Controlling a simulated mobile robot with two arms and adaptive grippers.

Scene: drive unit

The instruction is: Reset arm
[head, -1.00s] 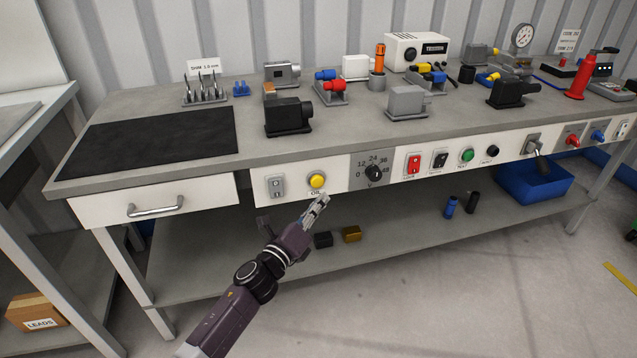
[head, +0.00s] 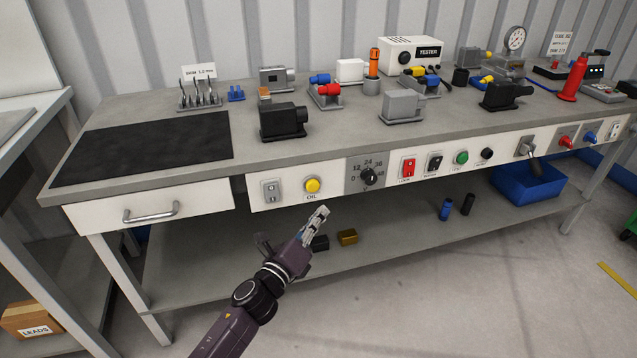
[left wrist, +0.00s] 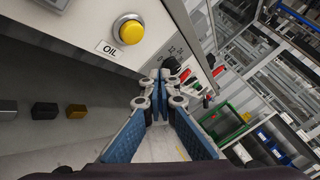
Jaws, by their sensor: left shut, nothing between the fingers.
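My left gripper (head: 316,220) is shut and empty in the head view. It hangs in front of the workbench, just below the front panel and the yellow OIL button (head: 313,185). In the left wrist view its blue-padded fingers (left wrist: 158,78) meet at the tips. There the OIL button (left wrist: 131,32) sits on the panel at the upper left, apart from the fingers. My right gripper is in neither view.
The workbench (head: 340,135) carries several motor-like parts, a tester (head: 410,53) and a black mat (head: 145,147). A dial (head: 368,176) and switches line its front. A black block (head: 320,243) and a brass block (head: 347,237) lie on the lower shelf. A blue bin (head: 530,183) stands right.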

